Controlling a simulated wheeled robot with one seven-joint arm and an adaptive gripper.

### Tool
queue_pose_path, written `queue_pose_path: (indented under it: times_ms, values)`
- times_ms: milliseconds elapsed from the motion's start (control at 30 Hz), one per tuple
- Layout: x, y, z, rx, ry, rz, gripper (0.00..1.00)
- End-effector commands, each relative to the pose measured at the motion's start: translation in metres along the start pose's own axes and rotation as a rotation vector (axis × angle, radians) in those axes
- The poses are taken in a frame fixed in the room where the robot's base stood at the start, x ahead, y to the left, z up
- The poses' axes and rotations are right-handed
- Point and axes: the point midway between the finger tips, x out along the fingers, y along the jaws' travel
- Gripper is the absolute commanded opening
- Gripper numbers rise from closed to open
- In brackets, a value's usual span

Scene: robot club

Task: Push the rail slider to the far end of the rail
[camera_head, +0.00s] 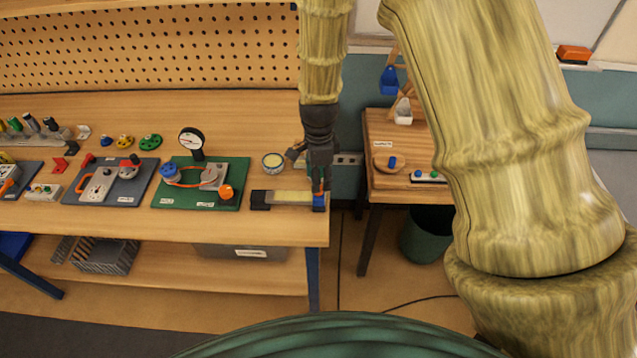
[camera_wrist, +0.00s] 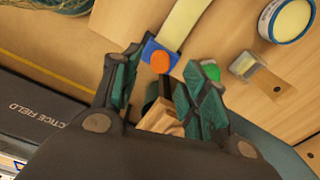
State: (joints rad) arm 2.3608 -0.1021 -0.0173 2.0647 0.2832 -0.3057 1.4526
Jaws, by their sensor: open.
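The rail (camera_head: 289,197) is a pale yellow strip near the right front corner of the workbench, with a dark block at its left end. The blue rail slider (camera_head: 319,202) is at the rail's right end, by the bench edge. In the wrist view the slider (camera_wrist: 149,50) is blue with an orange round top, and the rail (camera_wrist: 184,22) runs up from it. My gripper (camera_head: 320,186) is directly above the slider, pointing down. In the wrist view my gripper (camera_wrist: 160,82) is open, its fingers on either side near the slider. I cannot tell whether they touch it.
A round tin (camera_head: 273,162) stands behind the rail. A green board (camera_head: 205,200) with a gauge is left of the rail. A side table (camera_head: 385,150) stands right of the bench across a gap, with a dark bin (camera_head: 425,235) below.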

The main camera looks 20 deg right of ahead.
Motion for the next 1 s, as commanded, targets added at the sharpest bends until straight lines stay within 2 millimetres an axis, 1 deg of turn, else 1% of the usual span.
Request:
queue_pose_path:
  times_ms: [33,200,400,500,700,1000]
  values:
    - [-0.009,-0.001,0.0,0.0,0.001,-0.002,0.44]
    - [-0.035,-0.001,0.0,-0.001,0.0,-0.003,0.44]
    - [-0.061,-0.001,0.0,-0.001,0.0,-0.002,0.44]
    - [-0.07,-0.001,0.0,-0.001,0.0,-0.001,0.44]
    - [-0.078,0.0,0.0,0.0,0.0,0.0,0.44]
    - [-0.079,0.0,0.0,0.0,-0.001,0.0,0.44]
